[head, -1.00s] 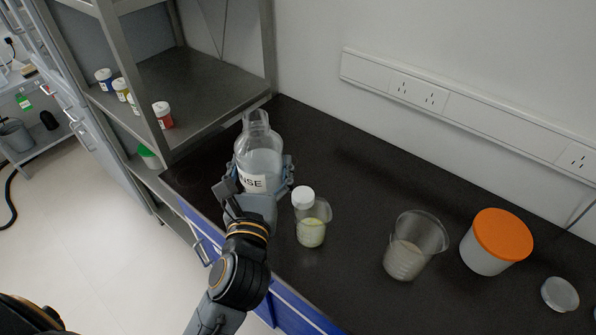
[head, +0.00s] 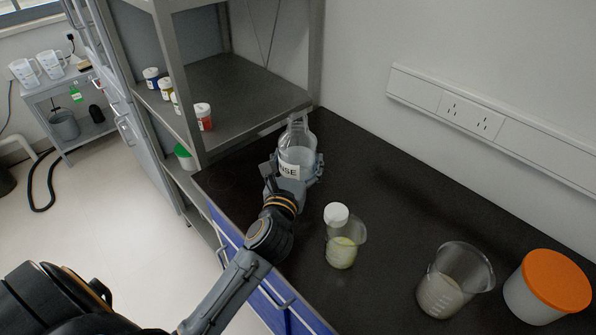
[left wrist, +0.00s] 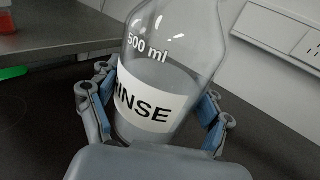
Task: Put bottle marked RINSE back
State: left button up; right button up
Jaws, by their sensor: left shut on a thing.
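The clear RINSE bottle (head: 297,147) with a white label is at the back left of the dark bench, near the shelf unit. My left gripper (head: 292,176) is shut on it, with fingers on both sides. In the left wrist view the bottle (left wrist: 165,65) stands nearly upright between the gripper's fingers (left wrist: 155,115), its label reading "INSE" and "500 ml" above. I cannot tell whether its base touches the bench, as the gripper hides it. My right gripper is not in view.
Further right are a larger beaker (head: 455,280) and an orange-lidded tub (head: 547,287). A metal shelf unit (head: 235,95) with small jars stands left. Bare bench (head: 390,190) lies behind the beakers.

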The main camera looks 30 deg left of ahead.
pick_arm(q)
jog(key=shift+w+a+f, duration=0.2)
jog(key=shift+w+f, duration=0.15)
jog(key=shift+w+f+b, duration=0.1)
jog(key=shift+f+b, duration=0.4)
jog(key=shift+f, duration=1.1)
jog(key=shift+f, duration=0.15)
jog(key=o, duration=1.8)
jog(key=shift+f, duration=0.1)
